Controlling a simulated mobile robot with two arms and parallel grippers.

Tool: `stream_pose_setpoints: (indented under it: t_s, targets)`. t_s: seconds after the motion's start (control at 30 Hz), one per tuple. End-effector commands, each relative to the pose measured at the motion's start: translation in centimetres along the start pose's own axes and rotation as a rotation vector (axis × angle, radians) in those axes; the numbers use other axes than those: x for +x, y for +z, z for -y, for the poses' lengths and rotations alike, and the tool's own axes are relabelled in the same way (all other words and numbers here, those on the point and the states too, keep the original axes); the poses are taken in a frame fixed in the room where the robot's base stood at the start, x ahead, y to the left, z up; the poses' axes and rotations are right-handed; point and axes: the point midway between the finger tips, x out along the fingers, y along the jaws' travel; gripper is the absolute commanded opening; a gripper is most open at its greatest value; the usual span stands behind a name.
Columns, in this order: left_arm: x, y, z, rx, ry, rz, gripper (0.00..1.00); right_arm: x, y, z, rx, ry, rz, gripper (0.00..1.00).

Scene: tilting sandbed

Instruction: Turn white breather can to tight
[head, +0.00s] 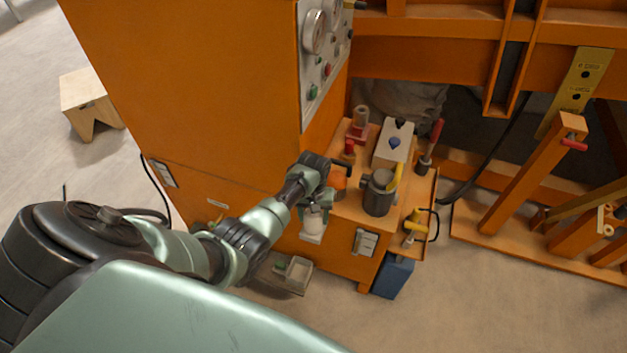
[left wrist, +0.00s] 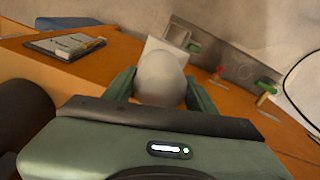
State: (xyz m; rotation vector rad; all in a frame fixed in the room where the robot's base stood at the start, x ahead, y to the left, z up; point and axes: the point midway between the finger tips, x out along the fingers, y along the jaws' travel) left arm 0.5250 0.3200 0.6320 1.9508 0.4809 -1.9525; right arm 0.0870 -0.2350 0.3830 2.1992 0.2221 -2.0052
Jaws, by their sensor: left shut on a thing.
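The white breather can (head: 314,221) is at the front left of the orange cabinet, below my left gripper (head: 316,204). In the left wrist view the can (left wrist: 161,76) shows as a rounded pale top between the two green fingers of my left gripper (left wrist: 160,88). The fingers are shut on its sides. A small white plate (head: 312,239) sits just under the can in the head view. Any mark for tight on the can is not visible. My right gripper is in neither view.
The cabinet top (head: 348,211) holds a dark grey jug (head: 378,194), a white box (head: 393,145) and red fittings. A tall orange cabinet (head: 220,70) stands behind my left arm. A grey tray (head: 294,274) is low beneath the can.

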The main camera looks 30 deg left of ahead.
Motion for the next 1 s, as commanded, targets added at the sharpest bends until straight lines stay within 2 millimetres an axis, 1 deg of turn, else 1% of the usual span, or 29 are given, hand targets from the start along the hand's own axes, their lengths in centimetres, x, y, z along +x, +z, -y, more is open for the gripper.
stream_pose_setpoints:
  t_s: [0.03,0.2,0.6,0.8,1.0]
  targets:
    - [-0.4,-0.1,0.1,0.045,-0.002,0.0,0.15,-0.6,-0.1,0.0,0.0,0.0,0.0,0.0]
    - [-0.3,-0.1,0.1,0.206,-0.002,-0.001,0.15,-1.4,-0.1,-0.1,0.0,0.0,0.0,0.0]
    - [-0.2,-0.1,0.0,0.556,-0.001,-0.002,0.15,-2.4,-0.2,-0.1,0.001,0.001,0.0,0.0]
    - [-0.1,-0.1,0.0,0.678,-0.001,-0.003,0.15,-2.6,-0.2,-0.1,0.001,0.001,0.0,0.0]
    - [-0.1,-0.1,0.0,0.752,-0.001,-0.002,0.15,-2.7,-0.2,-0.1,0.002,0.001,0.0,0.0]
